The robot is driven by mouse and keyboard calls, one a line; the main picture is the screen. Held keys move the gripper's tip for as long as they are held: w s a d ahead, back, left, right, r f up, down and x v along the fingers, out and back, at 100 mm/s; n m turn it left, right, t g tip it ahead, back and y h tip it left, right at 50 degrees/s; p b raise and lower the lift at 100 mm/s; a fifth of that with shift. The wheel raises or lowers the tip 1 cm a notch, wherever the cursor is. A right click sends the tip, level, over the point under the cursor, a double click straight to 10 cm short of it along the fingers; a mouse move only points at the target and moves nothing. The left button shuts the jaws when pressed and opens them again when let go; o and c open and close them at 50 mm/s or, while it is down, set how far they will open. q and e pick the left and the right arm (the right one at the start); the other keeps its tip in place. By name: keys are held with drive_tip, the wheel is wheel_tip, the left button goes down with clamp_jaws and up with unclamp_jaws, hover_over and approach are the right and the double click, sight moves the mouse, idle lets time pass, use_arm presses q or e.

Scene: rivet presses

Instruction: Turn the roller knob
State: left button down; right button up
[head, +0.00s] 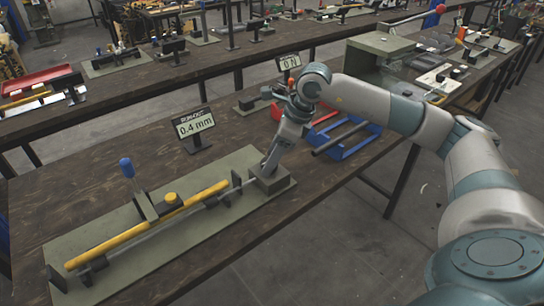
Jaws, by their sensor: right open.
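On the near bench, a green base plate (200,245) carries a long yellow rod (120,240) lying in dark supports. A thin grey shaft runs from its right end toward a dark grey block (272,181). A short yellow cap (172,199) sits beside the rod's middle, and a blue-topped upright handle (127,167) stands behind it. A display (194,123) behind the plate reads "RUNOUT 0.4 mm". My right gripper (267,172) points down at the grey block, open; whether it touches is unclear. I cannot tell which part is the roller knob; the gripper may hide it. My left gripper is out of view.
Right of my gripper, a blue tray (345,140) holds dark bars, with red parts (322,116) and a second display (289,62) behind. A green-topped press (381,44) stands further back. Another bench with similar fixtures runs behind. The bench's left part is clear.

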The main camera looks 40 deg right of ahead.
drive_tip(key=shift+s+d+r, duration=0.1)
drive_tip(key=shift+d+r, duration=0.05)
drive_tip(key=shift+r, duration=0.35)
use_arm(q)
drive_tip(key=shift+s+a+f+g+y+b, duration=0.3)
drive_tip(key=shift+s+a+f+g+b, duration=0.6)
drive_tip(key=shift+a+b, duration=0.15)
use_arm(e)
drive_tip(key=v, duration=1.6)
drive_tip(key=shift+r, duration=0.15)
drive_tip(key=shift+s, duration=0.1)
